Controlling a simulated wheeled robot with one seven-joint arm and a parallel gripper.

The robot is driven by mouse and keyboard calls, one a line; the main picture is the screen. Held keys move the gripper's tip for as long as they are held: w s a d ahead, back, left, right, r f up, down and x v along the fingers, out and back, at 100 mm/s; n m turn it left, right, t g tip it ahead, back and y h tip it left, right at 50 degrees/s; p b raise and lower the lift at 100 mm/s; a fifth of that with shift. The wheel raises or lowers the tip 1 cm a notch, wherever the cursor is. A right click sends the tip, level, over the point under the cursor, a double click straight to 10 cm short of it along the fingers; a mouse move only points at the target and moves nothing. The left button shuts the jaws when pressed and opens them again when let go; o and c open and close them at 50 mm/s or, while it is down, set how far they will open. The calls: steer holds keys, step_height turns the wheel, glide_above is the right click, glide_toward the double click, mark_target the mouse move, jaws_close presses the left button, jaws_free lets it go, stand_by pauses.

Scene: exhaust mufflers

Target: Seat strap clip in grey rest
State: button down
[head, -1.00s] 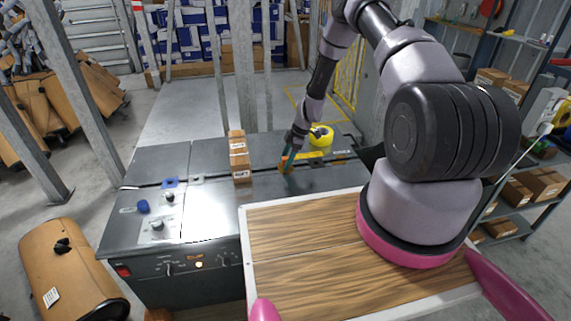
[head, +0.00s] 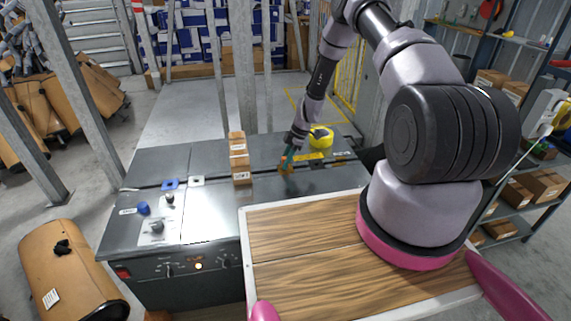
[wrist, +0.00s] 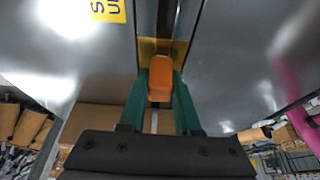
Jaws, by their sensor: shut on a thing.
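The orange strap clip (wrist: 160,80) is between the green fingers of my gripper (wrist: 160,72) in the wrist view, and the fingers are shut on it. A gold-coloured piece lies just beyond it, over the dark seam; I cannot tell if it belongs to the clip. In the head view my gripper (head: 288,160) points down over the bench, right of the boxes, with the orange clip (head: 286,169) low at its tips, close to the bench top. The pale grey rest (head: 196,181) lies flat left of the boxes, apart from my gripper, next to a blue rest (head: 170,184).
A stack of brown boxes (head: 239,160) stands between my gripper and the grey rest. A yellow roll (head: 321,137) and yellow label (head: 309,156) are behind my gripper. The middle front bench top is clear.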

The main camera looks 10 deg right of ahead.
mark_target(285, 157)
step_height(285, 157, up, 9)
steer(key=shift+r, duration=0.1)
stand_by(0.5)
